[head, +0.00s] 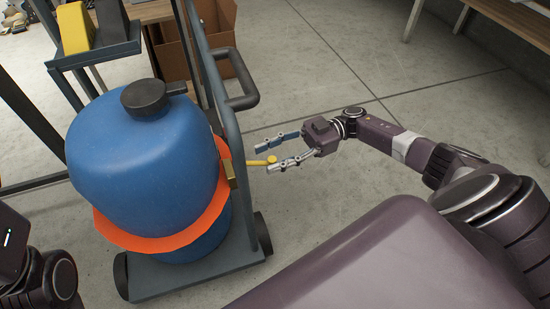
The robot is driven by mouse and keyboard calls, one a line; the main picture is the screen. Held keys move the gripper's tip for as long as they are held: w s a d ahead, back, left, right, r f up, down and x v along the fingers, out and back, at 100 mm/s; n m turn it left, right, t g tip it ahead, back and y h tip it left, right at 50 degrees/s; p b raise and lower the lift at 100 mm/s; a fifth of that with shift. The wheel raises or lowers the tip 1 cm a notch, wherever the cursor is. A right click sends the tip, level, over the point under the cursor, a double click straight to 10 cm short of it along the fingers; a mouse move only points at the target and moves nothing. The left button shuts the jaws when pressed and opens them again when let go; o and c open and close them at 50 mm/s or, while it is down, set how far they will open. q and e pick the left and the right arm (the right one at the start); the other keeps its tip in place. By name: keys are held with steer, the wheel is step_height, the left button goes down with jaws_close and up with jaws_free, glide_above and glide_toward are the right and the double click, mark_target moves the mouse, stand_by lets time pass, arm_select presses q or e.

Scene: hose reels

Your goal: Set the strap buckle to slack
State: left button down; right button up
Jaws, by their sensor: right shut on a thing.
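A blue cylinder (140,160) with a black cap stands on a grey hand cart (185,277), with an orange strap (150,240) around its lower body. The strap's brass buckle (230,174) is on the cylinder's right side, beside the cart's upright. A yellow lever (258,162) sticks out from the buckle to the right and ends in a round knob. My left gripper is out of view; only part of my left arm shows at lower left.
The cart's frame and handle (243,82) rise just left of my right gripper. A shelf with a yellow and black object (75,28) is at upper left. A cardboard box (210,40) stands behind. The concrete floor right of the cart is clear.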

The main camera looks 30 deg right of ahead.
steer(key=o, duration=0.3)
steer(key=shift+w+r, duration=0.15)
steer(key=shift+w, duration=0.15)
steer(key=shift+o, duration=0.2)
steer(key=shift+s+d, duration=0.1)
steer(key=shift+s, duration=0.15)
steer(key=s+d, duration=0.1)
steer(key=d, duration=1)
steer(key=shift+d, duration=0.4)
